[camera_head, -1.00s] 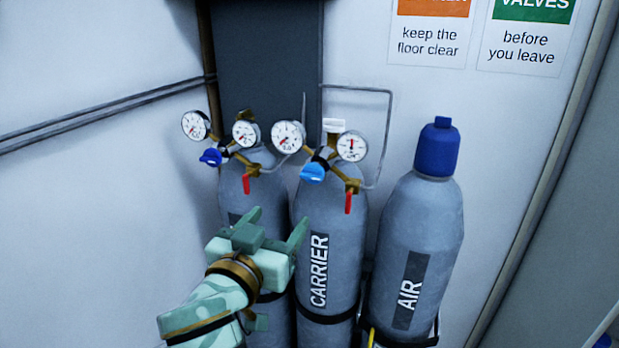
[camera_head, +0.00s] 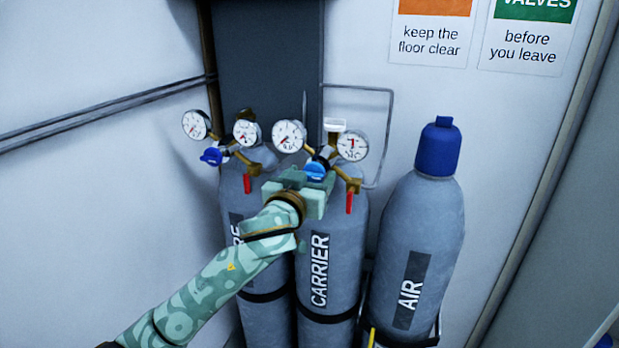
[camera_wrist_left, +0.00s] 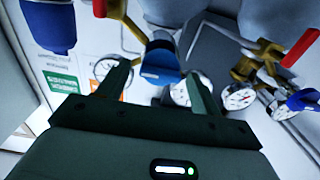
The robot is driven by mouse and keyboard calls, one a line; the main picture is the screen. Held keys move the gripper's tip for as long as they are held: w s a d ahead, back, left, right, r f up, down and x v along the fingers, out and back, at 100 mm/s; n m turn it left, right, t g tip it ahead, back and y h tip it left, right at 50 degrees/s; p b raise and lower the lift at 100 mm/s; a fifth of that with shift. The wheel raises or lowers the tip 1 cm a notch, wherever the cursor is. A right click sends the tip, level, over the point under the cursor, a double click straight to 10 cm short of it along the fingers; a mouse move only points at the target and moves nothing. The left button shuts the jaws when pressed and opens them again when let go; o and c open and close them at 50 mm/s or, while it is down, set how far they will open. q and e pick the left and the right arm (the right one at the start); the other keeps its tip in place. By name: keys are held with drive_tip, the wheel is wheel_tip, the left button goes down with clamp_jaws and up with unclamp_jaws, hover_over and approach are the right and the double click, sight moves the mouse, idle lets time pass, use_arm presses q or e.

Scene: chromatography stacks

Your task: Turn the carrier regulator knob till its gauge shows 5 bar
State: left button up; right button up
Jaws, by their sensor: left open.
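The carrier regulator's blue knob (camera_head: 315,171) sits on the brass regulator above the cylinder labelled CARRIER (camera_head: 338,225). My left gripper (camera_head: 310,181) is open in front of and just below the knob; its own body hides most of its fingers. In the left wrist view, which looks upside down, the blue knob (camera_wrist_left: 161,62) shows between the two spread fingertips (camera_wrist_left: 156,76). I cannot tell whether they touch it. The carrier's left gauge (camera_head: 289,136) and right gauge (camera_head: 353,146) face me; their numbers are too small to read. My right gripper is out of view.
To the left stands another cylinder with a darker blue knob (camera_head: 211,156), two gauges and a red lever (camera_head: 247,183). The carrier's red lever (camera_head: 349,203) hangs right of my gripper. The blue-capped AIR cylinder (camera_head: 414,250) stands at right.

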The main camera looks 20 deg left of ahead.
use_arm(q)
drive_tip(key=shift+c, duration=0.3)
drive_tip(key=c, duration=0.9)
